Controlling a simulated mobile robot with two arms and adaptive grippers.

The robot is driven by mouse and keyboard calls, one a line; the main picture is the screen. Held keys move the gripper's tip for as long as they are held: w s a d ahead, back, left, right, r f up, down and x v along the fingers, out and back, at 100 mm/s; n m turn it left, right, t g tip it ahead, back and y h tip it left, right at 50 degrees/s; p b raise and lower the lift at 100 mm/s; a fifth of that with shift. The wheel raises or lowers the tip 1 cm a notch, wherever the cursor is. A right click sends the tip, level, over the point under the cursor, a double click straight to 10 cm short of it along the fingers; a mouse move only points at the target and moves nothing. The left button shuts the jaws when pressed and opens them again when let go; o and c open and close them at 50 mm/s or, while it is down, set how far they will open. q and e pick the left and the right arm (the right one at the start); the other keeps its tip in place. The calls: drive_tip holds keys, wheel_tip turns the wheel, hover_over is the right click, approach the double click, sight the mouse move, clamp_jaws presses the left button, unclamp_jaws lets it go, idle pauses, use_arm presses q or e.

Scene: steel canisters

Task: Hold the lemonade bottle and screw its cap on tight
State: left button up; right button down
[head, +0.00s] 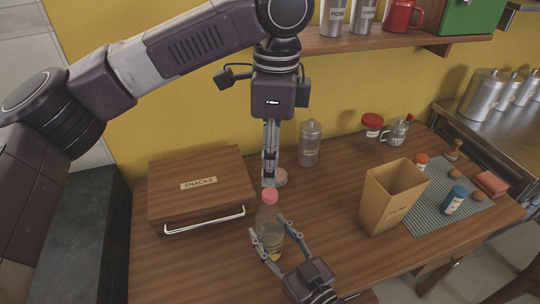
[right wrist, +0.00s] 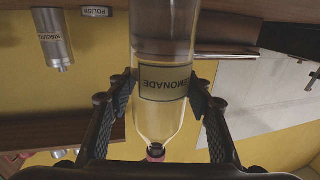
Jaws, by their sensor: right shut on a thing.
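The lemonade bottle (head: 266,219) is clear and stands upright at the front of the wooden table. Its pink-red cap (head: 269,196) sits on the neck; how tight it is cannot be told. My right gripper (head: 267,227) is shut on the bottle's body from the front. In the right wrist view the bottle (right wrist: 163,118) shows upside down between both fingers, its label partly readable and its cap (right wrist: 155,152) at the lower edge. My left gripper (head: 269,184) points straight down just above the cap, apparently apart from it. Its fingers look close together, seen nearly edge-on.
A wooden snacks box (head: 200,192) stands left of the bottle. An open cardboard box (head: 392,198) stands to the right, beside a grey mat (head: 440,220) with small items.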

sight(270, 193)
use_arm(q)
drive_tip(key=n, duration=0.6)
drive_tip(key=shift+r+n, duration=0.3)
drive_tip(key=shift+n, duration=0.1)
drive_tip(key=n, duration=0.6)
drive_tip(key=shift+s+a+r+n, duration=0.1)
drive_tip(key=shift+r+n, duration=0.15)
drive_tip(key=shift+n, duration=0.05)
drive_tip(key=shift+f, duration=4.05)
